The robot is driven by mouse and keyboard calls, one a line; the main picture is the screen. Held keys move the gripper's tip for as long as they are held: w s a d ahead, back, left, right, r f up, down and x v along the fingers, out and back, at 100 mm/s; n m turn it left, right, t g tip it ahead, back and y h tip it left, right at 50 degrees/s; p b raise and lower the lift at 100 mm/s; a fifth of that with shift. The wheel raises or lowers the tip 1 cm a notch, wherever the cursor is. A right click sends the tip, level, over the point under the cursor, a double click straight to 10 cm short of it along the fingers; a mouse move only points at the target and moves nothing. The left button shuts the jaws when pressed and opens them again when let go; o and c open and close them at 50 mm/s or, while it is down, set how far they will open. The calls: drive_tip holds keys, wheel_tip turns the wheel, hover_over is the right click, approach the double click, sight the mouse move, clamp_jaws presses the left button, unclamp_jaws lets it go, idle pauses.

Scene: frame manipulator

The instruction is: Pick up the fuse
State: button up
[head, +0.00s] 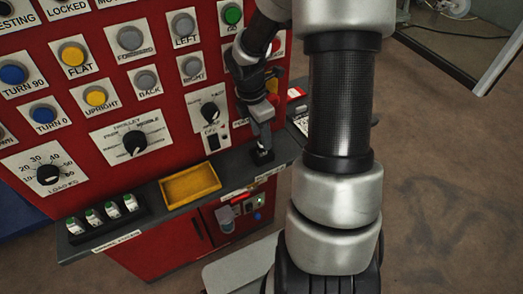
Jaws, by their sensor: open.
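Several small white-and-green cylinders, which look like fuses (112,210), stand upright in a black rack (142,212) at the left end of the grey shelf (165,217). My gripper (262,157) points down at the right part of this shelf, well to the right of the rack and beyond the yellow tray. Its jaws are open, but the fingers are small and dark here. I cannot tell whether anything lies between or under the fingertips.
An empty yellow tray (190,185) sits on the shelf between rack and gripper. Behind rises a red panel (75,130) with buttons and knobs, close to my arm. Below is a red cabinet (160,248) with a small control box (240,208).

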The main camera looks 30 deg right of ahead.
sight(262, 150)
wheel_tip(262, 150, down, 4)
drive_tip(key=shift+s+d+b, duration=0.1)
drive_tip(key=shift+d+b, duration=0.05)
drive_tip(key=shift+b, duration=0.25)
clamp_jaws()
drive_tip(key=shift+r, duration=0.1)
